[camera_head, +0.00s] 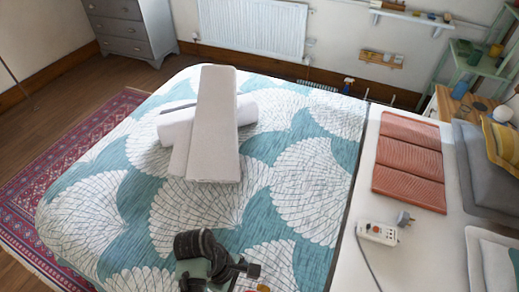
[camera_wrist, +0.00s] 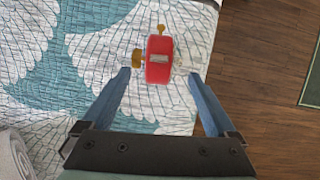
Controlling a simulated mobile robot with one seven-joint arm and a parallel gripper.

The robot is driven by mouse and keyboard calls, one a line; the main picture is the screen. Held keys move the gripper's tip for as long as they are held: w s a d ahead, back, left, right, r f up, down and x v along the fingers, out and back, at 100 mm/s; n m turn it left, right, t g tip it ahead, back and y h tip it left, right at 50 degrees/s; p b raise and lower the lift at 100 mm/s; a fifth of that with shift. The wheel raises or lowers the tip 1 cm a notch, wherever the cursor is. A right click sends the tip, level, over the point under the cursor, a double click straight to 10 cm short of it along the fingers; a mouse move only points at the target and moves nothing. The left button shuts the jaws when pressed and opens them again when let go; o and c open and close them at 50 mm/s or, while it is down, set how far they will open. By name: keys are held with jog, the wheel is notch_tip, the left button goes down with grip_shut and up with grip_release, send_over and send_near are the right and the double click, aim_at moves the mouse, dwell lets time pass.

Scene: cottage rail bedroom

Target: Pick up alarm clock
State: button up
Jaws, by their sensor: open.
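The alarm clock (camera_wrist: 159,60) is a small red body with gold parts at its top and left side. It lies on the patterned bedspread (camera_wrist: 90,90) near the bed's edge in the wrist view. My gripper (camera_wrist: 160,75) is open, its two blue fingers pointing toward the clock. The clock appears between and just beyond the fingertips, with no clear contact; the height gap cannot be told. In the head view my dark arm is at the bottom edge and the clock is mostly cut off or hidden.
A rolled and folded set of pale towels (camera_head: 210,130) lies on the bed. A coral folded cloth (camera_head: 410,160) and a power strip (camera_head: 378,233) lie on the pale bed section at right. Wooden floor (camera_wrist: 265,60) is clear beyond the bed edge.

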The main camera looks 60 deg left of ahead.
jog(key=x, duration=0.8)
jog(key=shift+w+f, duration=0.1)
jog(key=shift+f, duration=0.15)
grip_shut()
jog(key=shift+r, duration=0.1)
